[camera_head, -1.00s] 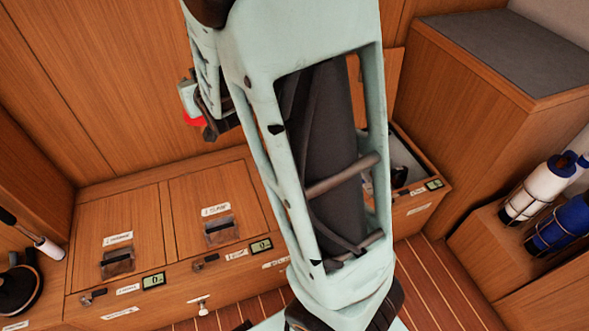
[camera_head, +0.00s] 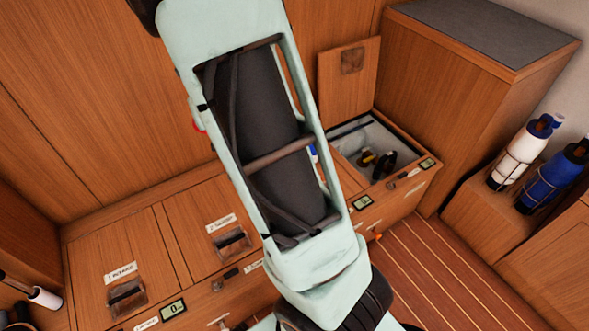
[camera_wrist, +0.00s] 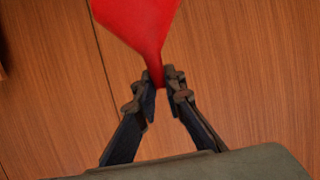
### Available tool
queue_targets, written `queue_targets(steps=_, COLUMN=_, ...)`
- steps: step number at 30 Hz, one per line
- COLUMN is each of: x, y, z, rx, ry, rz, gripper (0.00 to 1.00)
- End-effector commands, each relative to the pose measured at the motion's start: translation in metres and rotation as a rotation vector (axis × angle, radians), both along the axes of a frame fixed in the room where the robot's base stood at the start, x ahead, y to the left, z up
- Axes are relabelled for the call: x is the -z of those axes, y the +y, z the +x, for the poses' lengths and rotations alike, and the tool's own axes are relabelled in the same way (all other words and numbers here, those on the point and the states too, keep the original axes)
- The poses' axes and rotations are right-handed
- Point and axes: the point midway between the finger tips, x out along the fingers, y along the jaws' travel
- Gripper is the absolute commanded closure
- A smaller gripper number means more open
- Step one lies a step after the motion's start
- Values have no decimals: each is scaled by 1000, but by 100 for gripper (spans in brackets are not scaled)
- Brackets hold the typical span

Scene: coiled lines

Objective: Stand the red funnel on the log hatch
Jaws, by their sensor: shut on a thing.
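The red funnel (camera_wrist: 140,25) shows in the wrist view, with its narrow spout between the fingertips of my gripper (camera_wrist: 163,88). My gripper is shut on the spout, and the wide part extends beyond the top of the picture. In the head view only a sliver of the red funnel (camera_head: 198,125) shows beside my arm; the gripper is hidden there. A left hatch (camera_head: 118,250) and a second hatch (camera_head: 195,215) lie closed on the wooden bench, each with a recessed dark handle and a white label. I cannot tell which is the log hatch.
At the bench's right end, an open compartment (camera_head: 345,130) holds dark and yellow items, its lid (camera_head: 349,80) raised. A tall cabinet (camera_head: 450,85) stands beside it. White (camera_head: 518,152) and blue (camera_head: 553,178) bottles stand at right. My arm covers the bench's middle.

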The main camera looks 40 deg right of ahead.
Motion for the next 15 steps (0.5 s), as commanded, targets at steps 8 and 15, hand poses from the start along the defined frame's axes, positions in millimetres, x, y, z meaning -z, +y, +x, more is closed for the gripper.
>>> queue_targets(steps=8, x=104, y=-109, z=-31, rx=159, ry=3, rz=-8, gripper=100)
queue_targets(steps=15, x=180, y=-184, z=-81, rx=266, ry=3, rz=2, gripper=100)
